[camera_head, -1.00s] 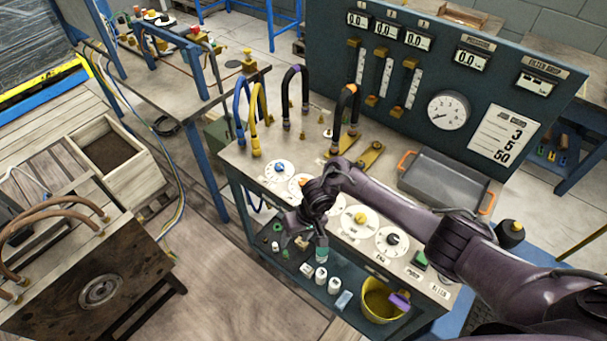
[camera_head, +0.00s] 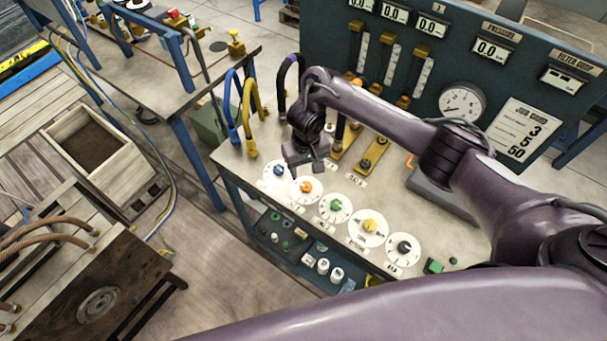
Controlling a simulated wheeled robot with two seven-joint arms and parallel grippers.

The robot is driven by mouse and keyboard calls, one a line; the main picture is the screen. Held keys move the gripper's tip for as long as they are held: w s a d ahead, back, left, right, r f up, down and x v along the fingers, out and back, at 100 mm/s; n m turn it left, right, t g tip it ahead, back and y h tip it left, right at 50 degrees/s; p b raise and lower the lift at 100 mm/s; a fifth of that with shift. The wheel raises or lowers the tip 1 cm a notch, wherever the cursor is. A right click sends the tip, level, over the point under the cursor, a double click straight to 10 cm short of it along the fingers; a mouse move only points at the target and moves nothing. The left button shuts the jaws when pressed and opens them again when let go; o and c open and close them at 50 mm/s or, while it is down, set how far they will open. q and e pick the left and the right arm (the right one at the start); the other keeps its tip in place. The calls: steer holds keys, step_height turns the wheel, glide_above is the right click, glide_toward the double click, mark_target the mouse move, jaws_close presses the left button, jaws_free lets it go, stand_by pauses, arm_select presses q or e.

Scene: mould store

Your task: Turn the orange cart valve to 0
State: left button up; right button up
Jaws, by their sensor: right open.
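The orange valve (camera_head: 306,187) is a small orange knob on a white round dial, second from the left in the row on the cart top (camera_head: 470,235). Its scale marks are too small to read. My right gripper (camera_head: 305,168) hangs just above and behind the orange dial, fingers pointing down, apart from the knob. It is open and holds nothing. My left gripper is not in view.
The blue valve (camera_head: 279,170) stands left of the orange one, and the green valve (camera_head: 336,204), yellow valve (camera_head: 370,226) and black valve (camera_head: 404,246) stand right. Blue and yellow hoses (camera_head: 250,110) rise at left. The gauge panel (camera_head: 480,75) stands behind.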

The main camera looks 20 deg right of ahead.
mark_target(307, 185)
steer(key=f, duration=0.2)
steer(key=s+f+b, duration=0.1)
steer(key=f, duration=0.2)
steer(key=shift+w+f, duration=0.1)
steer(key=shift+f, duration=0.55)
steer(key=c, duration=1)
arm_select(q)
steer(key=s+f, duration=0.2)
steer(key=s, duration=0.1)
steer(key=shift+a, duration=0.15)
arm_select(e)
steer(key=shift+o, duration=0.2)
